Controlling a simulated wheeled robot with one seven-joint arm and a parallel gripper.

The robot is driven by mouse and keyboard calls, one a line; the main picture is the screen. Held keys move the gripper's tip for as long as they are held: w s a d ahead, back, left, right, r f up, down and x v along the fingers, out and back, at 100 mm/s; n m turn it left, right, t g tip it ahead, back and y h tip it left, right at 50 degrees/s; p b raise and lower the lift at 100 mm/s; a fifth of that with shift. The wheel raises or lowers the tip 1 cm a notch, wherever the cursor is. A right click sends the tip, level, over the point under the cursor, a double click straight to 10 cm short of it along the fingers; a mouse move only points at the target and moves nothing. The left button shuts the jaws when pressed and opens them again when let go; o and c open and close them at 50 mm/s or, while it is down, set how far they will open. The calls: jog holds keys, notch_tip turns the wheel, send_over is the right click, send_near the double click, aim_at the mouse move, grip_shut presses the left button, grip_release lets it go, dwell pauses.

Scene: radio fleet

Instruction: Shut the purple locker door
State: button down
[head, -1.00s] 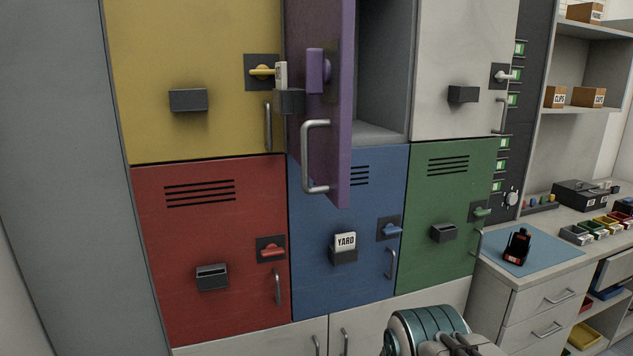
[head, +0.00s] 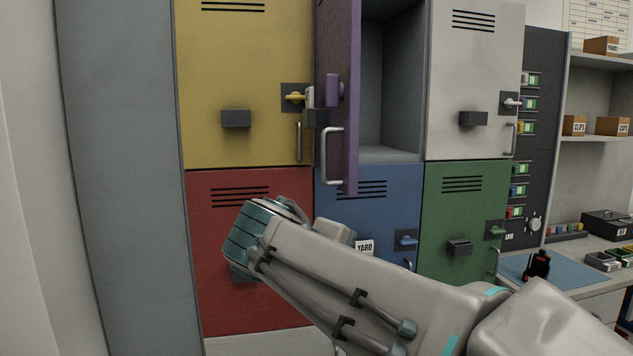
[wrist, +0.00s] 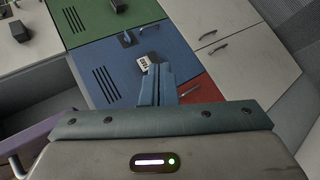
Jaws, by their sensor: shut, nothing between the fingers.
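The purple locker door (head: 340,115) stands wide open, swung out toward me at the top middle of the head view. It has a silver bar handle (head: 327,157), a purple latch (head: 334,91) and a dark card holder. The grey inside of its locker (head: 390,90) shows to the right of the door and looks empty. At the lower left of the wrist view a purple edge (wrist: 42,132) and a silver handle show. My gripper (wrist: 157,72) is shut and empty in the wrist view, in front of the blue locker door (wrist: 120,68). In the head view my arm hides its fingers.
The yellow (head: 240,70), red (head: 215,310), green (head: 465,205) and white (head: 475,60) locker doors around it are shut. A blue mat (head: 565,272) with a dark radio (head: 537,265) lies on the counter at right. A grey panel (head: 115,150) stands at left.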

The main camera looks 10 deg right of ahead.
jog(key=w+a+r+n+t+h+b, duration=0.1)
jog(key=w+a+r+t+h, duration=0.2)
jog(key=r, duration=0.5)
jog(key=t+h, duration=0.2)
send_near(342, 161)
jog(key=x, duration=0.2)
jog(key=p+x, duration=0.1)
jog(key=x, duration=0.2)
jog(key=shift+w+a+r, duration=0.1)
jog(key=shift+r, duration=0.1)
jog(key=shift+w+d+f, duration=0.1)
jog(key=shift+w+d, duration=0.25)
jog(key=shift+d, duration=0.05)
jog(key=shift+d, duration=0.1)
